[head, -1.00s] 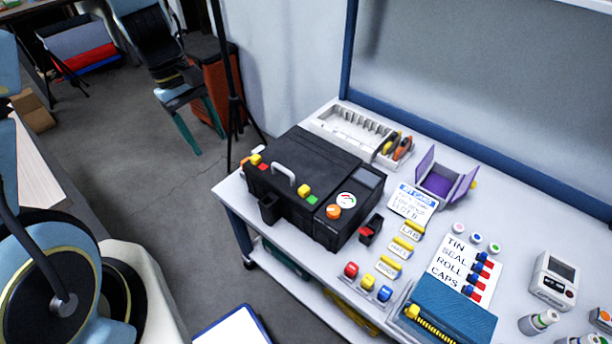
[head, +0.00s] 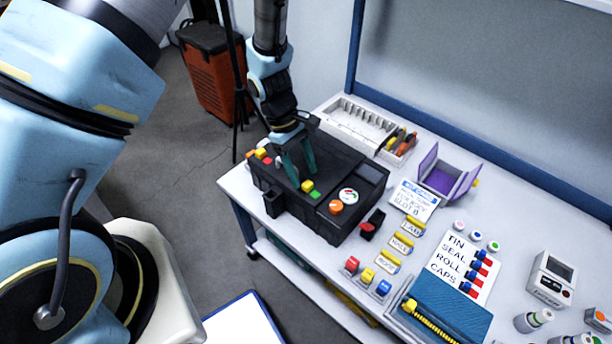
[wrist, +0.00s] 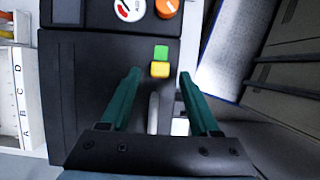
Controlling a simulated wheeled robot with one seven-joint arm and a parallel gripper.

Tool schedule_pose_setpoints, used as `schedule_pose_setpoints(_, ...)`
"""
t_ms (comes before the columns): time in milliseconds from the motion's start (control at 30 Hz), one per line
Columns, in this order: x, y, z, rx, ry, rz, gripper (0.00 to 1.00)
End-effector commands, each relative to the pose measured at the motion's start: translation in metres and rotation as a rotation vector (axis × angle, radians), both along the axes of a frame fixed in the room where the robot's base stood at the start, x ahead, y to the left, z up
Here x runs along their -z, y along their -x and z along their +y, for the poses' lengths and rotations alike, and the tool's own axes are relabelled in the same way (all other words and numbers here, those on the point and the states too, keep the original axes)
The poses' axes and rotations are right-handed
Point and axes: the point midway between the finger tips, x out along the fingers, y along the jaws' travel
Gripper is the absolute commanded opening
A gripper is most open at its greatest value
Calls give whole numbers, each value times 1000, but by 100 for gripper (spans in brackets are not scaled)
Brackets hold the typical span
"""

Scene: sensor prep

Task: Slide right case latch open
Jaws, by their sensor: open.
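The black case (head: 335,160) stands on the table. Its right latch (head: 307,186) is a yellow block beside a green patch (head: 315,195) on the case's front edge. In the wrist view the yellow latch (wrist: 160,69) touches or nearly touches the green patch (wrist: 161,52). My gripper (head: 303,180) points down over the case, open and empty. In the wrist view its teal fingertips (wrist: 160,75) lie to either side of the yellow latch; I cannot tell whether they touch it. The left latch (head: 262,153) is yellow beside a red patch.
An orange knob (head: 336,207) and a round gauge (head: 348,195) sit on the case right of the latch. The pale handle (wrist: 153,113) lies between my fingers.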

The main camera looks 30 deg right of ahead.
Motion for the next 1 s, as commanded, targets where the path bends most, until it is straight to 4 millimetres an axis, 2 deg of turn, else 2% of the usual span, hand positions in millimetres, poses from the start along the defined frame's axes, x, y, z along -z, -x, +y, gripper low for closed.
schedule_pose_setpoints(100,14,6,-1,1,-2,0,62)
schedule_pose_setpoints(233,23,9,-3,2,1,0,62)
schedule_pose_setpoints(567,26,10,-3,1,1,0,62)
schedule_pose_setpoints(1000,25,10,-3,1,1,0,13)
